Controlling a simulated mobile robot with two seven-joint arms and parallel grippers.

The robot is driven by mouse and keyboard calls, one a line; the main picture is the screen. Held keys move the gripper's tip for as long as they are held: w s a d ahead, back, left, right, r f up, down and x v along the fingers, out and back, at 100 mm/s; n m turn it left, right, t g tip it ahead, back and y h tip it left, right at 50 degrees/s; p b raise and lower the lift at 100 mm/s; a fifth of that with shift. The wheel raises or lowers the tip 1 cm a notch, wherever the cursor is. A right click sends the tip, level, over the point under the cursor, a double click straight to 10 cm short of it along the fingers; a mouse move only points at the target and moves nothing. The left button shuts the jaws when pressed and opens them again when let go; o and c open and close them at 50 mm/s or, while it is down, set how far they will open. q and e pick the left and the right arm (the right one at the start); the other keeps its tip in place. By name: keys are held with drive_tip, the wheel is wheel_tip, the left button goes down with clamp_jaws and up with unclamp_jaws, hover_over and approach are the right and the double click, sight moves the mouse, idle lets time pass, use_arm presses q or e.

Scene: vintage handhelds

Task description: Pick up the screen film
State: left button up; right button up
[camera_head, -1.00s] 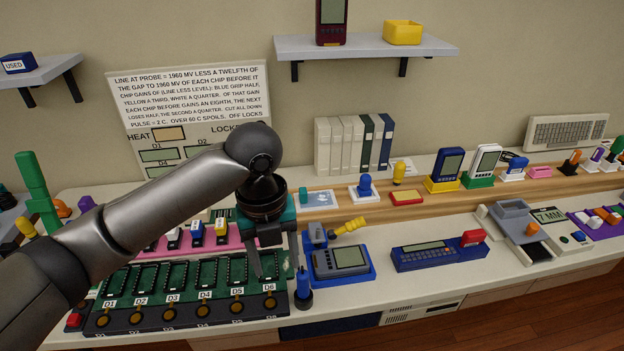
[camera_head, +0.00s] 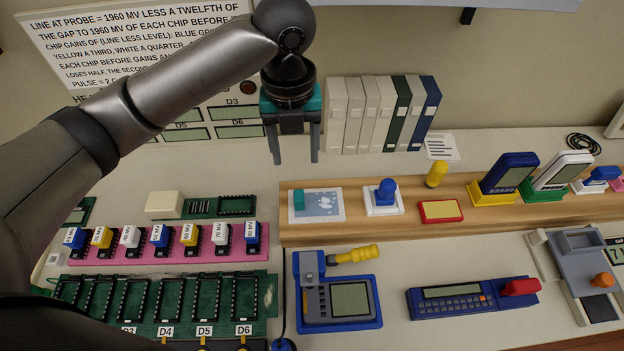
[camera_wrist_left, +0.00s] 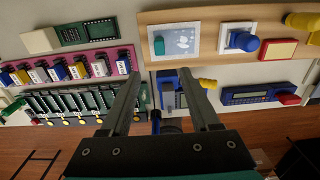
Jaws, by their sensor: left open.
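The likely screen film is a pale blue-grey speckled sheet (camera_head: 325,207) with a teal block (camera_head: 298,199) at its left side. It lies flat on a white card at the left end of the wooden strip; it also shows in the left wrist view (camera_wrist_left: 183,41). My left gripper (camera_head: 294,160) points down with its fingers apart and nothing between them. In the head view it appears above and slightly left of the film. In the left wrist view the fingers (camera_wrist_left: 161,78) lie below the film in the picture. My right gripper is not in view.
A blue stamp-like knob (camera_head: 386,190) and a red tray (camera_head: 440,212) sit right of the film. A blue handheld (camera_head: 345,302) lies in front. A pink chip rack (camera_head: 160,254) is to the left. Binders (camera_head: 380,115) stand behind.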

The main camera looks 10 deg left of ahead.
use_arm(q)
drive_tip(key=b, duration=0.3)
approach(299, 197)
wheel_tip(299, 197, down, 5)
drive_tip(key=shift+s+d+f, duration=0.1)
drive_tip(key=shift+f, duration=0.6)
wheel_tip(299, 197, down, 4)
drive_tip(key=shift+f+b, duration=0.2)
drive_tip(key=shift+b, duration=0.55)
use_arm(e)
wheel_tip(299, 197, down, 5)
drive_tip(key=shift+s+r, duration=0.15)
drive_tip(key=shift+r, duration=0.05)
use_arm(q)
drive_tip(key=shift+c, duration=0.3)
clamp_jaws()
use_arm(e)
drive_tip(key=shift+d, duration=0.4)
